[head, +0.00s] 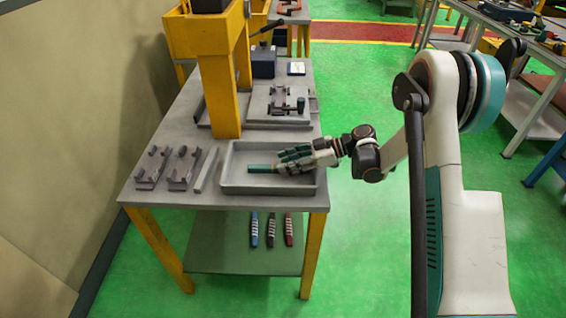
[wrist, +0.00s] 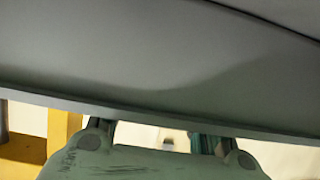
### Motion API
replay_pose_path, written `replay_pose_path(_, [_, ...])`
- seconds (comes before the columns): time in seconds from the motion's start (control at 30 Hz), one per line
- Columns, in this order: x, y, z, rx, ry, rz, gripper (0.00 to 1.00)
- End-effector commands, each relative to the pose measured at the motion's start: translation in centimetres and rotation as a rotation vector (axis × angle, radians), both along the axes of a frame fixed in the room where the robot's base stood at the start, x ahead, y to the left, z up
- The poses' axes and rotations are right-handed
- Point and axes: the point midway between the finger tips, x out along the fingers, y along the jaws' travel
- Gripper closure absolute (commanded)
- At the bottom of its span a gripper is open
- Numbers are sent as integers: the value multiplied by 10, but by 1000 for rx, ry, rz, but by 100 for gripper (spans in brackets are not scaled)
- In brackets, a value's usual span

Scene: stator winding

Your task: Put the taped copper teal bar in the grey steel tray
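The grey steel tray (head: 240,188) sits at the front right of the grey workbench in the head view. The teal bar (head: 261,168) shows inside the tray's outline, with a copper-coloured band near its right end. My gripper (head: 283,160) reaches in from the right, over the tray. Its dark green fingers are close to the bar's right end. The fingers hide that end, so I cannot tell whether they grip it or whether the bar rests on the tray floor. The wrist view shows a large grey surface and a worn greenish part close up; the bar is not recognisable there.
A yellow press frame (head: 222,95) stands on the bench behind the tray. Dark metal brackets (head: 180,168) and a grey strip (head: 206,170) lie left of the tray. Several coloured bars (head: 271,230) lie on the lower shelf. Green floor lies right of the bench.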

Motion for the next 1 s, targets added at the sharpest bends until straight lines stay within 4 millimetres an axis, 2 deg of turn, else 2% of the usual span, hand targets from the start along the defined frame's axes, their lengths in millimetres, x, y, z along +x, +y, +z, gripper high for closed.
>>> replay_pose_path(0.3, [0,-61,28,0,0,-3,60])
replay_pose_path(0.5, [-1,-85,37,0,0,-1,60])
replay_pose_path(0.83, [-2,-93,43,-9,10,-8,60])
replay_pose_path(1.0, [-6,-89,69,-69,82,-69,60])
